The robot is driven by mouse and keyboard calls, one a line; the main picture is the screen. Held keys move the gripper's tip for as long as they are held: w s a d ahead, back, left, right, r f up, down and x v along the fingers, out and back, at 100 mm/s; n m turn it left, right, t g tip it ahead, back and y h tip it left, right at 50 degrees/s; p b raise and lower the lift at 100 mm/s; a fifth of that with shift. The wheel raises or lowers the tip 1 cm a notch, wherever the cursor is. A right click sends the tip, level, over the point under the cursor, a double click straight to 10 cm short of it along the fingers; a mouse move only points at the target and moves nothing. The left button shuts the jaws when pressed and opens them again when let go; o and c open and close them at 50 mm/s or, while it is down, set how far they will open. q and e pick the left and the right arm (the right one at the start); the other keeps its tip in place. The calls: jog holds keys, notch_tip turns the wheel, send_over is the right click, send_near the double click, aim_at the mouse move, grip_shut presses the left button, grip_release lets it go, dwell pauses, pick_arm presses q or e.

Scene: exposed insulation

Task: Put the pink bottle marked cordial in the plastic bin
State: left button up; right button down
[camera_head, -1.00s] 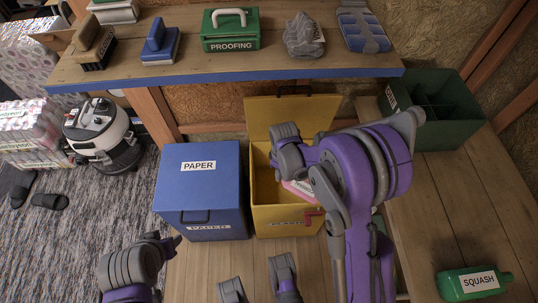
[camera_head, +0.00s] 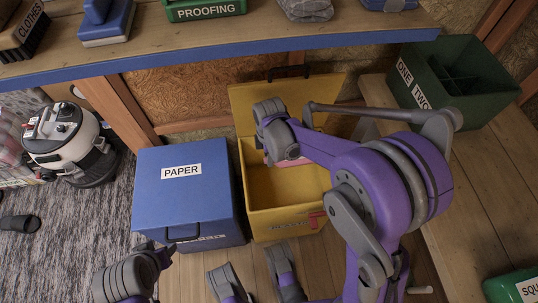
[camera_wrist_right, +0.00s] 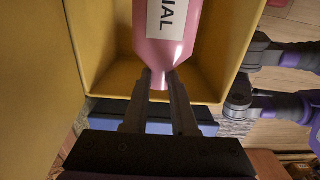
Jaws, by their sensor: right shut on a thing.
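The pink bottle (camera_wrist_right: 172,35) shows in the right wrist view with a white label reading "IAL". My right gripper (camera_wrist_right: 160,85) is shut on its narrow neck end. The bottle is over the open yellow bin (camera_wrist_right: 235,45), within its rim outline; I cannot tell how deep it is or whether it touches. In the head view, only a sliver of pink (camera_head: 268,158) shows beneath my right wrist. The yellow bin (camera_head: 285,222) has its lid raised at the back and partly hidden front lettering. Part of my left arm shows at the lower left; its jaws are not clear.
A closed blue PAPER bin (camera_head: 185,185) stands left of the yellow bin. A blue-edged shelf (camera_head: 220,47) crosses behind. A green divided crate (camera_head: 415,98) and a green bottle (camera_head: 515,288) are on the right bench. A vacuum cleaner (camera_head: 70,140) stands at left.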

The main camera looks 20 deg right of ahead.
notch_tip(320, 180, down, 26)
jog(key=b, duration=0.6)
jog(key=shift+f, duration=0.2)
jog(key=c, duration=0.6)
grip_release()
jog(key=shift+c, duration=0.2)
jog(key=shift+r, duration=0.1)
notch_tip(320, 180, up, 11)
jog(key=p, duration=0.3)
